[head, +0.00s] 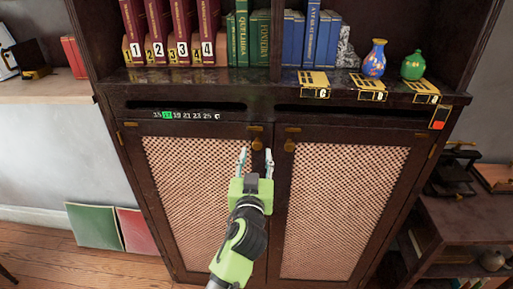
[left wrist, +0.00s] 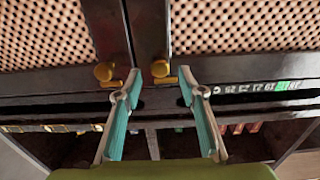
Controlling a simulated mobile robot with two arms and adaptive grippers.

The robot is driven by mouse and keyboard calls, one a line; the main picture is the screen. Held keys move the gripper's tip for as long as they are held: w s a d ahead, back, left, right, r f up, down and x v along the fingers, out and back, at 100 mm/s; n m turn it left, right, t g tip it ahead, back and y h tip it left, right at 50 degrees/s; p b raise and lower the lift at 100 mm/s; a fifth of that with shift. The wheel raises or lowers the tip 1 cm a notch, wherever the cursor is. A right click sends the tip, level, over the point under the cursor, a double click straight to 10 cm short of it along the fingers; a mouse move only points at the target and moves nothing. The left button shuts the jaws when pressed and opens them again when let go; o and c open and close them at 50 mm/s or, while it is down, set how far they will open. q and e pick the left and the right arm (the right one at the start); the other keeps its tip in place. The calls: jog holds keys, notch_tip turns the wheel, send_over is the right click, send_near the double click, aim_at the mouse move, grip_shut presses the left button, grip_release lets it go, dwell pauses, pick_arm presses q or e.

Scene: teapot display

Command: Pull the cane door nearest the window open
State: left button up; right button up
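A dark wooden cabinet has two cane-panelled doors, a left one (head: 192,190) and a right one (head: 340,200), both shut. The window is not in view. The left door has a round brass knob (head: 257,145) near its top inner corner, and the right door has a matching knob (head: 289,146). My left gripper (head: 254,157) is open and empty in front of the left door, pointing at its knob. In the left wrist view, turned upside down, that knob (left wrist: 159,68) lies between the spread fingertips (left wrist: 160,78), apparently just beyond them. My right gripper is not in view.
Above the doors, a shelf holds numbered red books (head: 180,35), green and blue books, a blue vase (head: 375,58) and a green vase (head: 412,65). A number strip (head: 186,116) runs below it. Panels (head: 95,227) lean at the left wall; a low shelf (head: 460,225) stands right.

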aim_at(257, 147)
pick_arm(q)
jog(key=shift+w, duration=1.55)
grip_shut()
jog(key=shift+s+p, duration=0.15)
jog(key=shift+p, duration=0.15)
